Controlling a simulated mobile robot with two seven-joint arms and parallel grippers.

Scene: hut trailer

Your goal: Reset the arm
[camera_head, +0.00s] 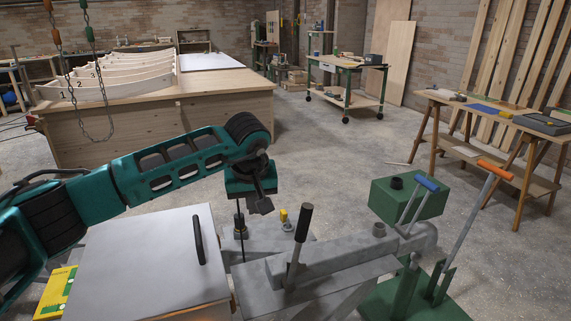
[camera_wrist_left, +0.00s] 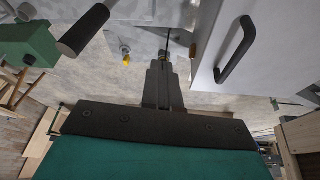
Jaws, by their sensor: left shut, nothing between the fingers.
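My teal left arm comes in from the left in the head view and bends down at the wrist. My left gripper (camera_head: 262,206) hangs in the air between the white panel with a black handle (camera_head: 150,262) and the black-gripped lever (camera_head: 300,240) of a grey machine. In the left wrist view my left gripper (camera_wrist_left: 163,66) has its two grey fingers together with nothing between them. The panel's black handle (camera_wrist_left: 238,52) is to their right and the lever's black grip (camera_wrist_left: 84,30) to their left, both apart from the fingers. My right gripper is not in view.
The grey machine (camera_head: 335,258) with green parts fills the front right. Blue- and orange-handled levers (camera_head: 490,190) rise beside it. A wooden workbench (camera_head: 190,115) stands behind my arm, with hanging chains near it. A trestle table (camera_head: 490,115) stands right. The concrete floor between is clear.

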